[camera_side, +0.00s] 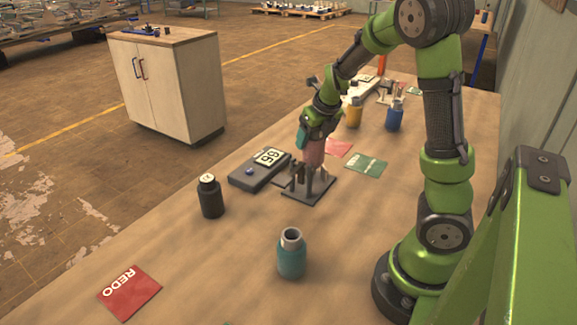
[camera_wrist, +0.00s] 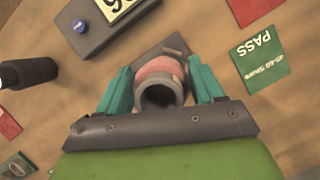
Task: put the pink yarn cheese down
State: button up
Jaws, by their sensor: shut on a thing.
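The pink yarn cheese (camera_wrist: 158,68) is a pink cylinder with a grey neck and a dark round opening towards the wrist camera. My gripper (camera_wrist: 162,82) is shut on it, with one teal finger on each side. In the side view the pink yarn cheese (camera_side: 314,153) hangs roughly upright below my gripper (camera_side: 308,137). It is directly over a dark fixture with several upright posts (camera_side: 318,194). I cannot tell whether its lower end touches the fixture. In the wrist view it hides most of that fixture.
A grey box with a number display (camera_side: 246,178) is left of the fixture. A black bottle (camera_side: 211,200) and a teal bottle (camera_side: 292,262) stand nearer. A green PASS card (camera_side: 366,166) and a red REDO card (camera_side: 129,293) lie flat. Yellow (camera_side: 354,116) and blue (camera_side: 395,118) bottles stand behind.

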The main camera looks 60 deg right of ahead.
notch_tip(320, 180, up, 11)
jog(key=s+d+f+m+g+h, duration=0.1)
jog(key=s+d+f+m, duration=0.4)
jog(key=s+d+f, duration=0.45)
jog(key=shift+n, duration=0.4)
jog(key=shift+w+d+f, duration=1.3)
jog(key=shift+w+d, duration=0.75)
jog(key=shift+d, duration=0.05)
jog(key=shift+w+d+f, duration=1.25)
jog(key=shift+w+d, duration=0.8)
jog(key=shift+w+d+f, duration=1.3)
jog(key=shift+w+d, duration=0.75)
jog(key=shift+d, duration=0.05)
jog(key=shift+f, duration=0.15)
jog(key=o, duration=1.2)
